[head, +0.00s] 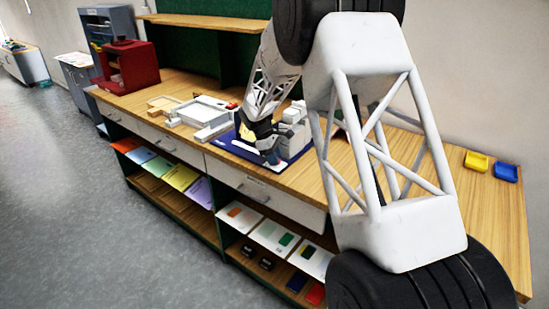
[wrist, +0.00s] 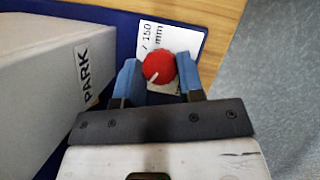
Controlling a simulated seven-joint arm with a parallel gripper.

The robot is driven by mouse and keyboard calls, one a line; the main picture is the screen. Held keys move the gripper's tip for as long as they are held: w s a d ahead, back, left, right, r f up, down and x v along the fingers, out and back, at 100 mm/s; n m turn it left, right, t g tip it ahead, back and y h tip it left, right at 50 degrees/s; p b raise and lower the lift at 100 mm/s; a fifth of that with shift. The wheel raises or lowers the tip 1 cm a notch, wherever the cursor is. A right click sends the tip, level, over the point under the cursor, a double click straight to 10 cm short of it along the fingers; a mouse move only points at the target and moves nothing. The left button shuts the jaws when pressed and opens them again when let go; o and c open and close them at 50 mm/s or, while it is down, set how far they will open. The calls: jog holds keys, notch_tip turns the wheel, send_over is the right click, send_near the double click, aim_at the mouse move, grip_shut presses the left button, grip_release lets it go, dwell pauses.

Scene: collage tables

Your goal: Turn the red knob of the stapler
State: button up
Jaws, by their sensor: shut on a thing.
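In the head view my gripper (head: 269,152) is low over the blue base (head: 232,144) on the bench, beside a stack of light grey blocks (head: 294,132), likely the stapler's body. The knob is hidden there.
A pale block (wrist: 45,85) marked "PARK" stands close left of my gripper in the wrist view. A white device (head: 203,110) lies left on the wooden bench, with a red machine (head: 128,67) beyond. Yellow (head: 476,161) and blue (head: 505,172) trays lie right. Bench edge is near.

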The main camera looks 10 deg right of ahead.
jog(key=o, duration=0.9)
jog(key=shift+r, duration=0.1)
jog(key=v, duration=0.7)
jog(key=shift+r, duration=0.3)
jog(key=shift+a, duration=0.1)
